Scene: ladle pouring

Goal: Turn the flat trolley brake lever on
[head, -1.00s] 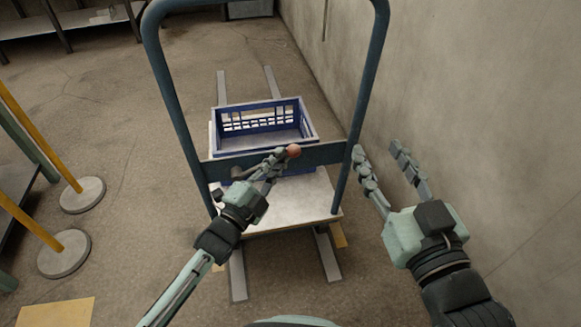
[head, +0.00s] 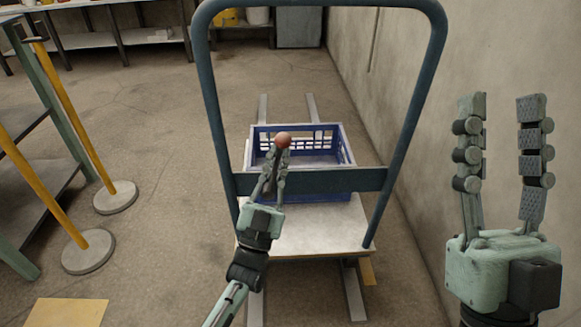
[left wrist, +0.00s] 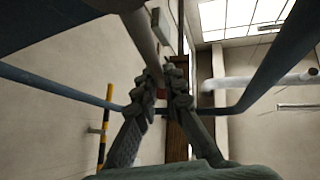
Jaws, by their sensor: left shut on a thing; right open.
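The flat trolley has a blue push frame (head: 311,181) and a pale deck (head: 310,237). A brake lever's round red knob (head: 283,140) shows in front of the frame's opening, above its crossbar. My left gripper (head: 277,158) is shut just below the knob, its fingers pointing up and away. In the left wrist view the fingertips (left wrist: 162,88) meet around a small reddish part, and a grey rod (left wrist: 142,40) runs down toward them. The fingers hide most of the lever. My right gripper (head: 502,104) is open and empty, raised to the right of the trolley.
A blue crate (head: 345,148) stands on the deck. A wall (head: 405,110) runs close along the right side. Yellow posts on round bases (head: 116,197) and a green-framed rack (head: 62,92) stand at left. The floor between them and the trolley is mostly clear.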

